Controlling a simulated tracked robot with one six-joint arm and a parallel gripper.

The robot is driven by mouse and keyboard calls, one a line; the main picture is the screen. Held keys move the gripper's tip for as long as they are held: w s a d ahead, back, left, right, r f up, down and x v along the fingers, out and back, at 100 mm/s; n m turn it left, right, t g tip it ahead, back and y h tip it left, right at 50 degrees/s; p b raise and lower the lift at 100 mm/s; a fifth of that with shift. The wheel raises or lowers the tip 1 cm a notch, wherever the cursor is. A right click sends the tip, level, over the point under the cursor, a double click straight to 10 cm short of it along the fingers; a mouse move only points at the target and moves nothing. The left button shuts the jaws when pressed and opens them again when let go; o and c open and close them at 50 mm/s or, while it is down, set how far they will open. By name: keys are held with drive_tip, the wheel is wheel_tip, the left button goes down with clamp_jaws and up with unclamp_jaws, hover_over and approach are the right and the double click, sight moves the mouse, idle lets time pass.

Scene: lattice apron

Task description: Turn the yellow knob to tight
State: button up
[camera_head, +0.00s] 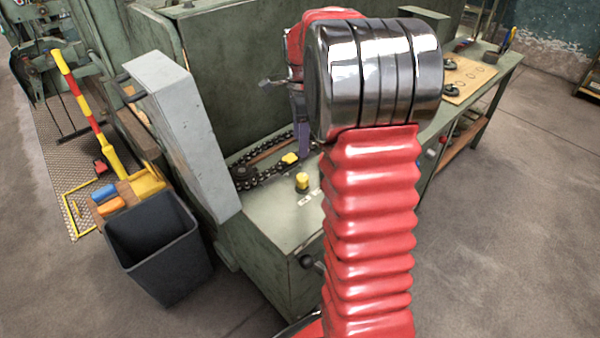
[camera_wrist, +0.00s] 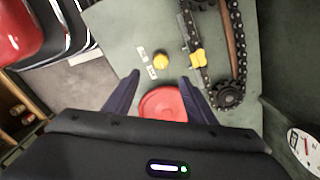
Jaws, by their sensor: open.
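A round yellow knob (camera_head: 302,182) stands on the green machine top (camera_head: 270,222), with two small white labels beside it. In the wrist view the knob (camera_wrist: 161,60) lies just beyond my fingertips, roughly centred between them, with the labels (camera_wrist: 146,55) to its left; their writing is too small to read. My gripper (camera_head: 302,150) is over the machine top behind the knob in the head view, fingers pointing down. In the wrist view my gripper (camera_wrist: 160,76) is open, with nothing held between its dark blue fingers. Contact with the knob does not show.
A black chain (camera_head: 262,165) runs round sprockets by the knob. A second yellow piece (camera_head: 290,158) sits on a metal slide by the chain. A red disc (camera_wrist: 163,104) shows between my fingers; I cannot tell what it belongs to. A grey upright cover (camera_head: 180,130) stands left.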

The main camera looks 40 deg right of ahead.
sight(302, 176)
drive_tip(key=shift+w+d+f, duration=0.1)
drive_tip(key=shift+d+f, duration=0.15)
drive_tip(key=shift+d, duration=0.05)
drive_tip(key=shift+f, duration=0.1)
wheel_tip(302, 176, down, 14)
drive_tip(key=shift+r, duration=0.2)
idle(0.5)
drive_tip(key=c, duration=1)
